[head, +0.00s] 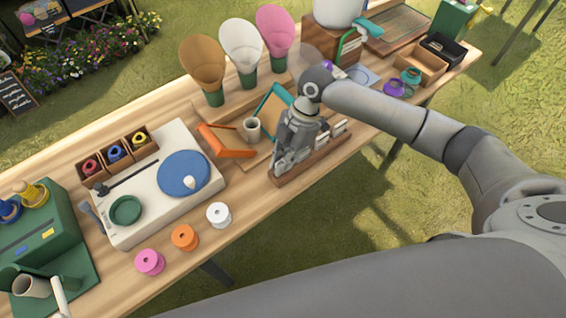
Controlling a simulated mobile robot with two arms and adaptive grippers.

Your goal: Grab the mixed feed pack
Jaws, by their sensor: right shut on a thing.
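My right gripper (281,166) points down at the left end of a long wooden rack (312,161) on the table's near edge. It is shut on what appears to be a pack in that rack; the gripper hides most of it, and I cannot read a label. Other small pale packs (339,126) stand in the rack to the right of the gripper. I cannot tell which of these is the mixed feed pack. My left gripper is not in view.
An orange-edged piece (226,141), a pale cup (252,129) and a teal-framed tray (274,104) lie close behind the gripper. Three paper cones, brown (202,64), white (241,45) and pink (275,29), stand further back. Ribbon spools (184,238) line the front left.

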